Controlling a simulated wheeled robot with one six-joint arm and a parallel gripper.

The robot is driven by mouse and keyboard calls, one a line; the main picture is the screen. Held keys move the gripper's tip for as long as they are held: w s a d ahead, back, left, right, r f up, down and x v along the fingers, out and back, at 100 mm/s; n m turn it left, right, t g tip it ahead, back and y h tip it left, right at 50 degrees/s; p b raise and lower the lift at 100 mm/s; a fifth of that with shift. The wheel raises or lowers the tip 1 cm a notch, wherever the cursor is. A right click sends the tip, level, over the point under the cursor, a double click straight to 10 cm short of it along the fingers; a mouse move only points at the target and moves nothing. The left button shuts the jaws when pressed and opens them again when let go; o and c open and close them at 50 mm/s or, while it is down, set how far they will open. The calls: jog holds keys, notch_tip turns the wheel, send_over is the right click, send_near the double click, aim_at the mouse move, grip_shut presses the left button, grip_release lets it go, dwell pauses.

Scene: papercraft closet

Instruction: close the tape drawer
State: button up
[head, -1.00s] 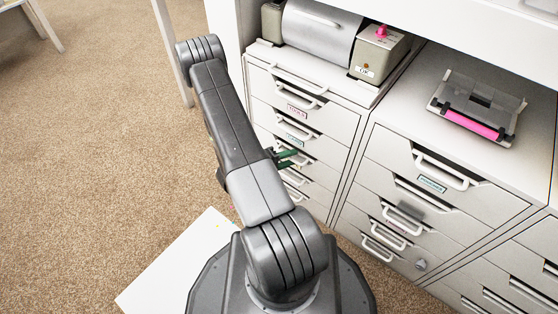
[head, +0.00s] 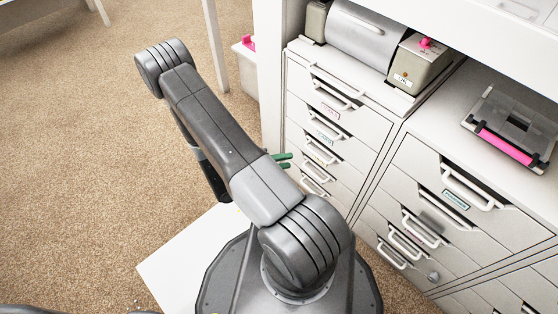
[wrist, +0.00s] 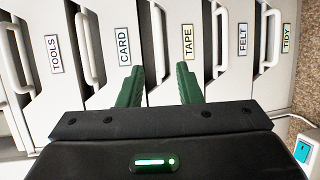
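The tape drawer (wrist: 172,72) is in the middle of the wrist view, a pale front with a green-edged TAPE label (wrist: 187,42) and a white bar handle (wrist: 157,38). It looks about level with its neighbours; any small gap is hard to tell. In the head view its front (head: 332,160) is partway down the left cabinet. My gripper (wrist: 160,85) is open, with two green fingers apart and nothing between them. The fingers point at the tape drawer, one on each side of its handle line, and appear short of touching it. In the head view the fingertips (head: 284,160) show left of the drawers.
Drawers labelled TOOLS (wrist: 54,54), CARD (wrist: 123,46), FELT (wrist: 242,38) and TIDY (wrist: 286,38) flank it, with protruding handles. A second cabinet (head: 460,185) stands right, bearing a grey tray with a pink bar (head: 505,148). Carpet (head: 90,150) is open to the left.

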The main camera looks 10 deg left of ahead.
aim_at(316, 155)
jog(key=shift+s+a+r, duration=0.15)
jog(key=shift+s+a, duration=0.25)
jog(key=shift+a, duration=0.2)
jog(key=shift+w+d, duration=0.1)
jog(key=shift+d, duration=0.05)
jog(key=shift+b+x, duration=1.5)
jog(key=shift+x, duration=5.15)
jog(key=p+v, duration=0.3)
jog(key=v, duration=1.1)
jog(key=b+x, duration=0.2)
jog(key=x, duration=1.2)
jog(key=shift+b, duration=0.4)
jog(key=s+p+v, duration=0.1)
jog(key=p+v, duration=0.2)
jog(key=v, duration=1.4)
jog(key=shift+s+d+f+p, duration=0.15)
jog(key=shift+d+f+p, duration=0.15)
jog(key=shift+d+p, duration=0.1)
